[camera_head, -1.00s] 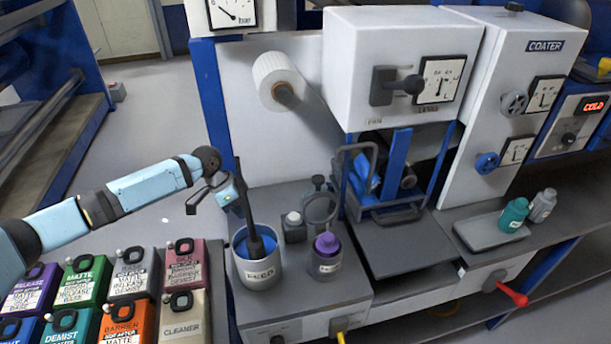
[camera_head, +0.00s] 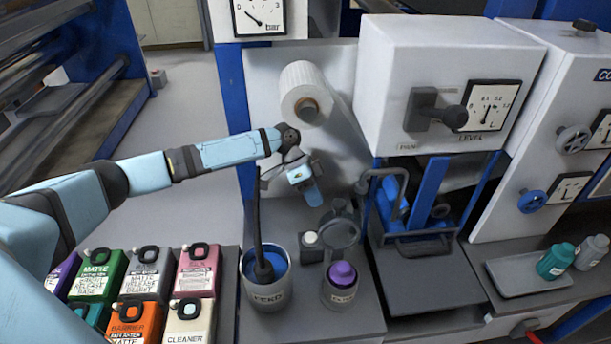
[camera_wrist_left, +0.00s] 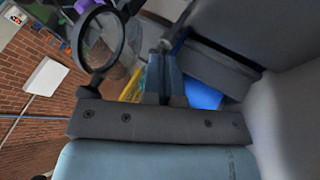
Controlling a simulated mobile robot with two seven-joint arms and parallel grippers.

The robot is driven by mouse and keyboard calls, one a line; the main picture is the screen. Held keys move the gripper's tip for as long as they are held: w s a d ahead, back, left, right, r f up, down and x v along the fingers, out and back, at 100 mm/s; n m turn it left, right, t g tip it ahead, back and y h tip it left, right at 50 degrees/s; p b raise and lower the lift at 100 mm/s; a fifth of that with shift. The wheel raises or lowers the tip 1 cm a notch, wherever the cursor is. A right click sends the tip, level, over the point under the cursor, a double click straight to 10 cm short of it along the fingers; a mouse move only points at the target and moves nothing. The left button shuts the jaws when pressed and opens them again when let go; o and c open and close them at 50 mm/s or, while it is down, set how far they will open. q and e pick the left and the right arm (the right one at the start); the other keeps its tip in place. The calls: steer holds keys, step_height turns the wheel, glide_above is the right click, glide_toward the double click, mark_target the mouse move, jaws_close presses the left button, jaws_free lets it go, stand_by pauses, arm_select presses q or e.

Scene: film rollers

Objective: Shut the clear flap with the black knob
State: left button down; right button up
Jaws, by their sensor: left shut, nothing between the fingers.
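I cannot clearly make out a clear flap with a black knob. A dark bent-tube frame (camera_head: 382,174) stands at the front of the coater bay, with see-through space inside it and blue parts behind. Whether it carries a clear pane is unclear. A black-knobbed lever (camera_head: 450,117) sits on the white box above. My left gripper (camera_head: 313,194) is shut and empty, pointing down left of the frame, apart from it, above the back of the bench. In the left wrist view its fingers (camera_wrist_left: 162,80) are together. My right gripper is not in view.
A feed cup (camera_head: 268,297) with a dark stirrer stands left of a purple-capped jar (camera_head: 343,275) and a round ring (camera_head: 340,232). A white roll (camera_head: 302,88) is above the gripper. Canisters (camera_head: 197,272) fill the front left. A tray (camera_head: 520,278) holds bottles at right.

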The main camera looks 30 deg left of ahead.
mark_target(328, 229)
arm_select(q)
steer(key=s+d, duration=0.1)
steer(key=s+d+p, duration=0.1)
steer(key=s, duration=0.1)
steer(key=shift+s+d, duration=0.15)
steer(key=shift+d, duration=0.15)
stand_by(0.3)
